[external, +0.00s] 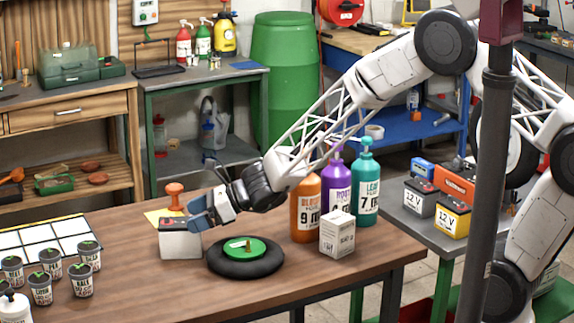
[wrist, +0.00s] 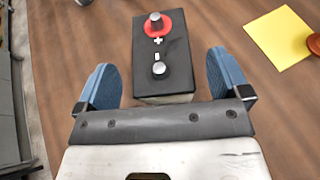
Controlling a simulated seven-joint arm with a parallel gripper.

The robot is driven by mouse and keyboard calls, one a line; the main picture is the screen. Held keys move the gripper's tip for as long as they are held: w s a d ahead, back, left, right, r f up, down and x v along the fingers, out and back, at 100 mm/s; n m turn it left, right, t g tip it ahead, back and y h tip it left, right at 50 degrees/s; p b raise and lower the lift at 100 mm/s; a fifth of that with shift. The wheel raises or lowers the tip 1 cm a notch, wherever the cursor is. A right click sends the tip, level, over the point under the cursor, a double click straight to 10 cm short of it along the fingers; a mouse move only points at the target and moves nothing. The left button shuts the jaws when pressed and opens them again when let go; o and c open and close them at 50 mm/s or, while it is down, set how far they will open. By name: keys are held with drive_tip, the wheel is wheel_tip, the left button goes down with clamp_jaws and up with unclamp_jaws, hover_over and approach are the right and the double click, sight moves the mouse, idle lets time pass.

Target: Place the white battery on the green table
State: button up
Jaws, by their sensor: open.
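The white battery (external: 180,245) stands upright on the brown wooden table, with a white body and a dark top. In the wrist view its dark top (wrist: 163,72) shows a red-ringed terminal marked plus and a bare terminal marked minus. My gripper (external: 198,212) is open at the battery's upper right in the external view. In the wrist view its blue fingers (wrist: 162,66) stand apart, either side of the battery's near end, with gaps visible. Two grey-topped tables have green frames: one at the back (external: 205,78) and one at the right (external: 405,240), holding other batteries.
A black disc with a green centre (external: 245,256) lies right of the battery. Pump bottles (external: 306,205) and a white box (external: 337,235) stand further right. An orange stamp (external: 175,196) and yellow paper (wrist: 280,37) are close behind. Small pots (external: 40,288) stand left. A dark post crosses the right side.

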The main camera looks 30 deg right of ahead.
sight(180, 235)
drive_tip(key=shift+v, duration=2.45)
drive_tip(key=shift+o, duration=0.4)
drive_tip(key=shift+a+f, duration=0.1)
drive_tip(key=shift+w+a+f, duration=0.2)
drive_tip(key=shift+a+f, duration=0.3)
drive_tip(key=shift+f, duration=0.2)
drive_tip(key=shift+w+a+f, duration=0.25)
drive_tip(key=shift+a+f, duration=0.25)
drive_tip(key=shift+f, duration=0.25)
drive_tip(key=shift+x, duration=2.45)
